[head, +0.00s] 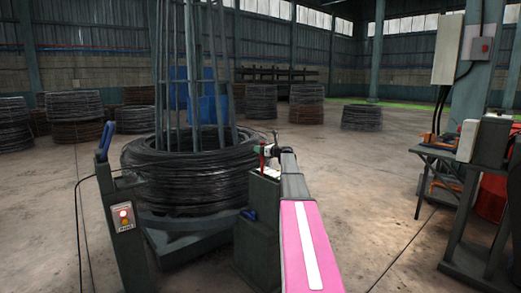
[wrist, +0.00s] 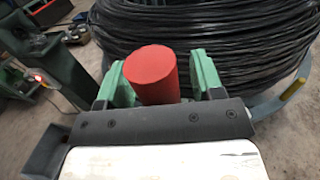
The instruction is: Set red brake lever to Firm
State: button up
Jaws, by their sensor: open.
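The red brake lever shows in the wrist view as a thick red cylindrical grip (wrist: 152,76), standing between the two green fingers of my gripper (wrist: 160,80). The fingers are apart, with a visible gap on the right side of the grip; the left finger is very close to it, and I cannot tell whether they touch. In the head view a small part of the red lever (head: 262,158) shows beside my gripper (head: 270,151), above a dark green pedestal (head: 257,215). The lever's lower part and any setting marks are hidden or too small to read.
A large coil of black wire (head: 190,175) sits on a drum stand just behind the pedestal. A post with a blue handle (head: 106,138) and a lit red button box (head: 124,217) stands at left. A workbench (head: 440,160) is at right. Floor between is clear.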

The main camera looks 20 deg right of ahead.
jog(key=shift+w+a, duration=0.15)
jog(key=shift+w, duration=0.05)
grip_shut()
jog(key=s+d+f+t+y, duration=0.1)
jog(key=s+d+f+t, duration=0.1)
jog(key=s, duration=0.7)
jog(key=s+d+f+n+t+y, duration=0.1)
jog(key=s+d+f+t+y, duration=0.1)
jog(key=s, duration=0.7)
jog(key=shift+s+d+f+n+y, duration=0.3)
jog(key=shift+d+f, duration=0.25)
jog(key=shift+d, duration=0.75)
grip_release()
